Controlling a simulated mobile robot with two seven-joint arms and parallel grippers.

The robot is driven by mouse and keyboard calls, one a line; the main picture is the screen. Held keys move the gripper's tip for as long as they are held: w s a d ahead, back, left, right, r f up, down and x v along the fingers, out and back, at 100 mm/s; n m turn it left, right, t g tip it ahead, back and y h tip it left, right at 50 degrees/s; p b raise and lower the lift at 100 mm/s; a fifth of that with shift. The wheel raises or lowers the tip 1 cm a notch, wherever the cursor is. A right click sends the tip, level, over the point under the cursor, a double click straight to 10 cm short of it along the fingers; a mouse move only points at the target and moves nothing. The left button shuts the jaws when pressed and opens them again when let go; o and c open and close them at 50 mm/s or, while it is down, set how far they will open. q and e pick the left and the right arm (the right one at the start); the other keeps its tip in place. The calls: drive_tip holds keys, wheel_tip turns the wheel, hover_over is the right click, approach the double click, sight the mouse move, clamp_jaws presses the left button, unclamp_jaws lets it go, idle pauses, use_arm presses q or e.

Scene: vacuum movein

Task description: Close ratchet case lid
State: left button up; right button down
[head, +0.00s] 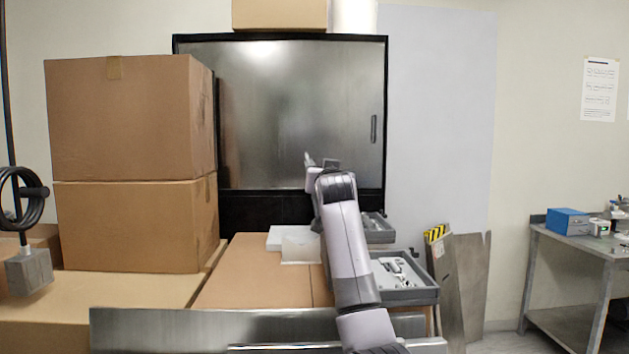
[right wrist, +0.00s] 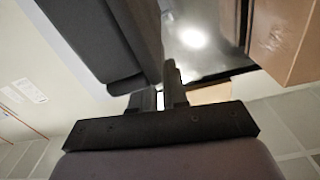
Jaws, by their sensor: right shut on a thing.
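The open grey ratchet case (head: 408,294) lies on the cardboard boxes right of centre in the head view, with silver tools in it. My right arm crosses in front of its left side. My right gripper (head: 321,162) is raised beyond the case, before the metal panel; it also shows in the right wrist view (right wrist: 160,93). There its jaws are at the lower edge of a dark grey slab (right wrist: 85,40), which looks like the case lid. The gripper is shut on it. The grip is partly hidden, and in the head view my arm hides the lid. My left gripper is out of view.
A white box (head: 284,238) lies left of my arm. Tall cardboard boxes (head: 130,225) stand at left. A metal panel (head: 300,110) is behind. A workbench (head: 575,240) stands far right, with open floor before it.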

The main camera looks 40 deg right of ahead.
drive_tip(key=s+d+f+m+b, duration=0.25)
drive_tip(key=s+d+m, duration=0.25)
drive_tip(key=s+d, duration=0.25)
drive_tip(key=s+d+f+m+b, duration=0.1)
drive_tip(key=s+d+f+m, duration=0.25)
drive_tip(key=s+d, duration=0.35)
drive_tip(key=s+d+f+m+b, duration=0.2)
drive_tip(key=d+f+m+b, duration=0.1)
drive_tip(key=f, duration=0.6)
drive_tip(key=s+d+f+m+b, duration=0.3)
drive_tip(key=d+f+m, duration=0.3)
drive_tip(key=f, duration=0.3)
drive_tip(key=shift+s+f+m+b, duration=0.2)
drive_tip(key=shift+f+m+b, duration=0.15)
drive_tip(key=shift+m+b, duration=0.4)
drive_tip(key=c, duration=1.2)
unclamp_jaws()
drive_tip(key=shift+f, duration=0.1)
drive_tip(key=shift+s, duration=0.1)
